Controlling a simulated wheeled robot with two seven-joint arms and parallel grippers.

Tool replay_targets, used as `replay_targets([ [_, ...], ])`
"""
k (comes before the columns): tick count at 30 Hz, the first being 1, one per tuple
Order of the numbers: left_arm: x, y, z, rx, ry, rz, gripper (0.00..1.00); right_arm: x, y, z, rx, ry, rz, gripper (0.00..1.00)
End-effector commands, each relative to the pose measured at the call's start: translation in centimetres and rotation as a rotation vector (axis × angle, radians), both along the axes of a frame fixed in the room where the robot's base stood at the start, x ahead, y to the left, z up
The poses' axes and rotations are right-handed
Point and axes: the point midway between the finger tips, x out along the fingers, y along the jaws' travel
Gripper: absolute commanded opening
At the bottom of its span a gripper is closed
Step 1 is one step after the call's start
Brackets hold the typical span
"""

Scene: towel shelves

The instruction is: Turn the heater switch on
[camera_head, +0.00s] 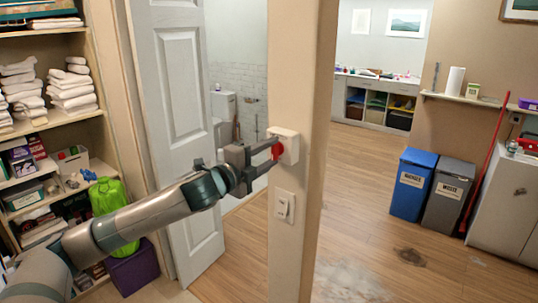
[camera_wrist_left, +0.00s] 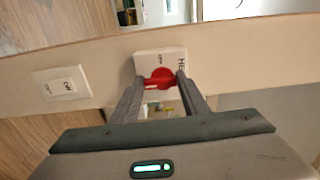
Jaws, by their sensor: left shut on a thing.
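The heater switch is a white box (camera_head: 287,141) with a red knob (camera_head: 276,149), fixed to the narrow wall post in the head view. The box also shows in the left wrist view (camera_wrist_left: 160,58), with lettering partly cut off by my finger. My left gripper (camera_head: 272,151) is at the switch, its two fingers on either side of the red knob (camera_wrist_left: 159,79). It is shut on the knob, which appears turned crosswise in the left wrist view. My right gripper is not in view.
A white light switch (camera_head: 284,206) sits on the same post (camera_head: 290,250), below the heater switch. A white door (camera_head: 177,120) stands open to the left. Shelves with towels (camera_head: 70,90) are at the far left. Blue (camera_head: 412,185) and grey (camera_head: 448,193) bins stand at right.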

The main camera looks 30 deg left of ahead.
Motion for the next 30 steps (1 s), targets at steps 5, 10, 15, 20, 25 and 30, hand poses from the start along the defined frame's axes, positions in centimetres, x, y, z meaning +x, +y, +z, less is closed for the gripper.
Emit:
replay_targets([
  [5, 0.0, 0.0, 0.0, -0.002, 0.001, 0.001, 0.18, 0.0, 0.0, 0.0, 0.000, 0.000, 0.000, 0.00],
  [10, 0.0, 0.0, 0.0, -0.002, 0.001, 0.001, 0.59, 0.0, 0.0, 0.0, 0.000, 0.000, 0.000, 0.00],
  [15, 0.0, 0.0, 0.0, -0.001, 0.000, 0.000, 0.59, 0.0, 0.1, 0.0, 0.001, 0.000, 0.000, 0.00],
  [20, -0.1, 0.0, -0.1, 0.000, 0.000, 0.000, 0.59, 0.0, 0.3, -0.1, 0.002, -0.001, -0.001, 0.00],
  [25, -0.8, 0.1, -0.2, 0.001, 0.000, 0.000, 0.59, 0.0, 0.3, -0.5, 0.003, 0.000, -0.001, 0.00],
  [30, -2.5, 0.2, -0.4, 0.003, 0.002, -0.001, 0.59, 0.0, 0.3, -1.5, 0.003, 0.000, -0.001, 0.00],
])
